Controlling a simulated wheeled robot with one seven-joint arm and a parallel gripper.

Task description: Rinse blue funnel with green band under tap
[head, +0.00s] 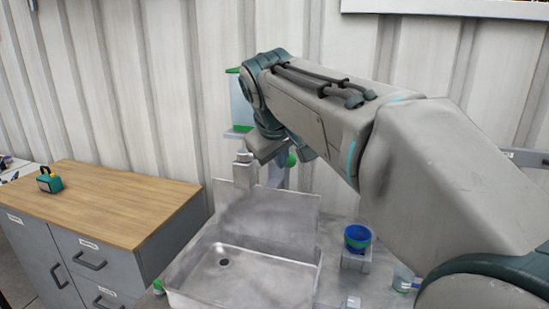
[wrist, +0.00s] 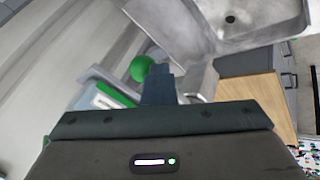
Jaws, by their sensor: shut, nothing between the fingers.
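The blue funnel with a green band (head: 357,243) stands in a small grey holder on the counter, right of the sink. The steel sink (head: 262,276) has a drain at its left and also shows in the wrist view (wrist: 248,38). The grey tap (head: 244,172) rises behind the basin; it also shows in the wrist view (wrist: 201,82). A round green knob (wrist: 143,68) is close to the tap. My gripper (wrist: 160,70) is shut and empty, its fingertips between the knob and the tap. I cannot tell whether they touch the knob. The fingers are hidden in the head view.
A clear cup (head: 403,279) is right of the funnel, near my arm. A green and white box (head: 241,108) is behind my wrist. A corrugated wall closes the back.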

